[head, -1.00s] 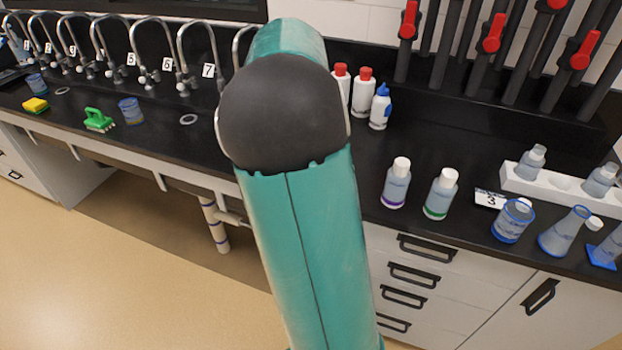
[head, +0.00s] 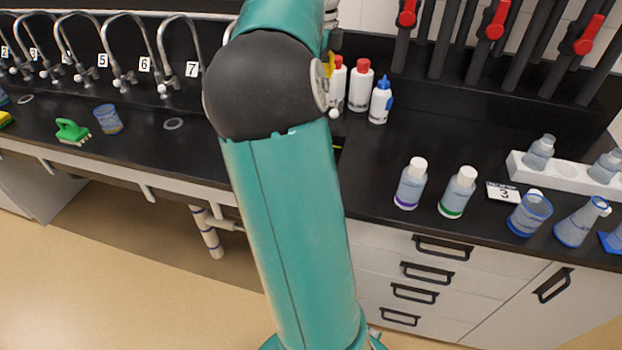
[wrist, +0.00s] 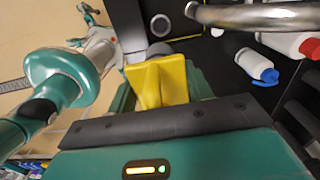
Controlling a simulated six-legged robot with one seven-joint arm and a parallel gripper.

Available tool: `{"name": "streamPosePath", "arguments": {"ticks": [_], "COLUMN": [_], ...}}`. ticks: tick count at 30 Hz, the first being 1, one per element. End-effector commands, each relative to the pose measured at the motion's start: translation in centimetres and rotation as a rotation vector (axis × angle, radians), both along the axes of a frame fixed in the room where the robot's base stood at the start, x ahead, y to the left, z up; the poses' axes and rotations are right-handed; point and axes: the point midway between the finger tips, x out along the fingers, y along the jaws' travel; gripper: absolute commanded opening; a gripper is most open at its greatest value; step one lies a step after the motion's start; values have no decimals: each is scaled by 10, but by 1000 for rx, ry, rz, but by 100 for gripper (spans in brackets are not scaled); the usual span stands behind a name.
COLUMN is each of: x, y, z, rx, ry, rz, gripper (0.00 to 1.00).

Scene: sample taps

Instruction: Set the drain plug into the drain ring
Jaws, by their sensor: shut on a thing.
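My gripper (wrist: 163,72), with yellow fingers, is shut on a dark grey round piece that looks like the drain plug (wrist: 158,49), just past the fingertips in the wrist view. The fingers cover much of it. A pale drain ring (wrist: 152,24) lies on the black counter just beyond the plug in the wrist view. The plug appears close to the ring, but I cannot tell the height between them. In the head view my arm hides the plug and that ring, and only a little yellow shows beside the arm. Another ring (head: 173,124) lies in front of tap 7.
A chrome tap (wrist: 255,15) curves close to the gripper in the wrist view. A blue-capped bottle (head: 380,100) and red-capped white bottles (head: 360,86) stand right of my arm.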

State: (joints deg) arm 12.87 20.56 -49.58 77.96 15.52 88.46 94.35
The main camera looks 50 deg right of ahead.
Motion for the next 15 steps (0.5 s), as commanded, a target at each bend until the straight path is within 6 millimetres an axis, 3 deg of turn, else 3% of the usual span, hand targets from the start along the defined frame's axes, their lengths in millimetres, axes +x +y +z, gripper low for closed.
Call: {"name": "streamPosePath", "arguments": {"ticks": [5,15], "x": [-7,-12], "y": [-3,-3], "z": [-2,-78], "rx": [0,2], "ry": [0,3], "rz": [-26,-25], "gripper": [16,16]}}
